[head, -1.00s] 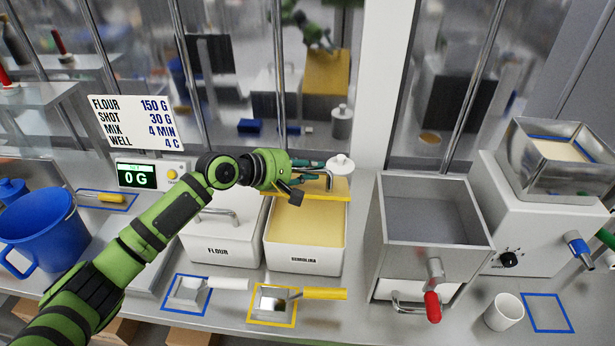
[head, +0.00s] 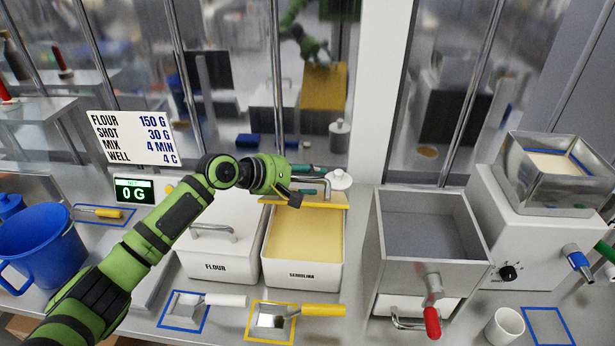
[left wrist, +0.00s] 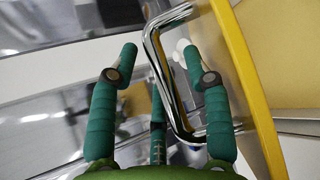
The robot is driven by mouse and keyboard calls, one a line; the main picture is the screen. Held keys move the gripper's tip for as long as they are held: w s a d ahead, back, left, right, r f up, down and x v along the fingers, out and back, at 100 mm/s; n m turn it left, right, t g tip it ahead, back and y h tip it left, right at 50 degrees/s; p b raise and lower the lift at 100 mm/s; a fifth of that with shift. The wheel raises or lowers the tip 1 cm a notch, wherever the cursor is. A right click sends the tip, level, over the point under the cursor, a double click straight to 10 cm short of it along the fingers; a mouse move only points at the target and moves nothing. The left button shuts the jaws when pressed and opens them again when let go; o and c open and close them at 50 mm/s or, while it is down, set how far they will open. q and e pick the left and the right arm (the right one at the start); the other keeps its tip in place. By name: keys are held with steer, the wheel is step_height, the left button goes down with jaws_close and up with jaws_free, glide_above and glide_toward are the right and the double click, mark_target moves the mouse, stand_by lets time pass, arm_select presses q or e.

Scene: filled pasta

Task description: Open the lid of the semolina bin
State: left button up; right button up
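The semolina bin (head: 303,274) is a white box with its label in front, and yellow semolina (head: 305,232) shows inside. Its yellow-edged lid (head: 335,200) is raised at the bin's back edge, off the opening. My left gripper (head: 308,180) is at the lid's metal handle, behind the opening. In the left wrist view, its teal fingers (left wrist: 158,75) are spread apart, with the bent handle (left wrist: 160,70) between them near the right finger. The lid's yellow edge (left wrist: 245,85) runs down the right of that view. My right gripper is not in view.
The flour bin (head: 215,267) stands left, its lid on and close under my left forearm. A grey hopper (head: 435,258) stands right. A white knob-topped object (head: 338,180) is beside the gripper.

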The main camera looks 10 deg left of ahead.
arm_select(q)
steer(key=shift+s+a+r, duration=0.1)
steer(key=shift+a, duration=0.1)
step_height(320, 180, up, 5)
glide_above(265, 202)
steer(key=shift+r, duration=0.1)
